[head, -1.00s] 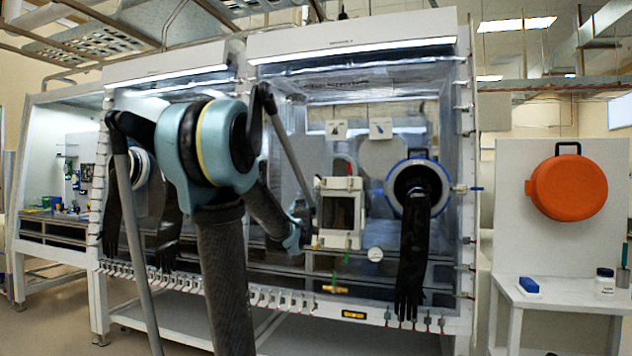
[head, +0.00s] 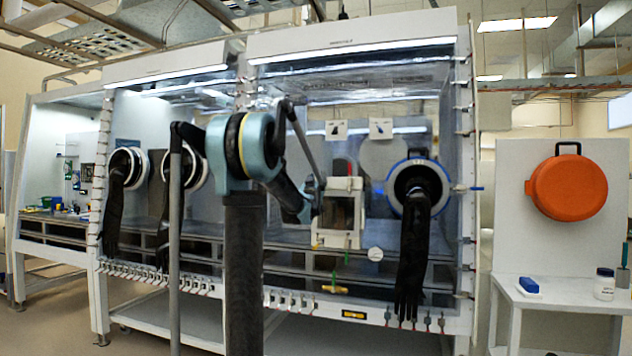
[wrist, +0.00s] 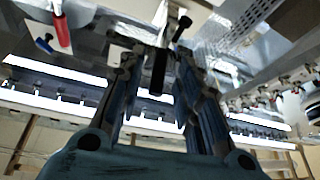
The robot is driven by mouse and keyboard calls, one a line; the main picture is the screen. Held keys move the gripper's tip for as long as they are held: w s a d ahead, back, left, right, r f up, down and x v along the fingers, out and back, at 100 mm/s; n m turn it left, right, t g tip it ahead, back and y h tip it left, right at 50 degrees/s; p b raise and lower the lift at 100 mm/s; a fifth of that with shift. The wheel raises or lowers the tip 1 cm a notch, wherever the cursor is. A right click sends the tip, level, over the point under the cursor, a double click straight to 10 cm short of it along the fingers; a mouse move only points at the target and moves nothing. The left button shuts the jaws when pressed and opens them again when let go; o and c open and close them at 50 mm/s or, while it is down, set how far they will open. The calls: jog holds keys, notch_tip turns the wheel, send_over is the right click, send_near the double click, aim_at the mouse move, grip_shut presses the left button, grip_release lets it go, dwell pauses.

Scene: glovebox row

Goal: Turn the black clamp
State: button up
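My gripper (wrist: 158,62) is open, its two fingers apart in the wrist view. A black bar that looks like the black clamp's handle (wrist: 158,74) shows in the gap between the fingers; I cannot tell whether they touch it. A second black-tipped part (wrist: 182,28) stands just beyond, and a red handle (wrist: 62,32) is at the upper left. In the head view my gripper (head: 316,192) is at the left side of the small white box (head: 355,240) on the glovebox front. The clamp cannot be made out there.
A blue-ringed glove port (head: 436,172) with a hanging black glove (head: 411,265) is right of the box. More gloves hang at the left. An orange round lid (head: 567,187) hangs above a white side table (head: 570,306). A row of small clamps lines the glovebox's lower edge.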

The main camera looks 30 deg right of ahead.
jog(key=shift+x, duration=1.1)
grip_shut()
jog(key=shift+a, duration=0.15)
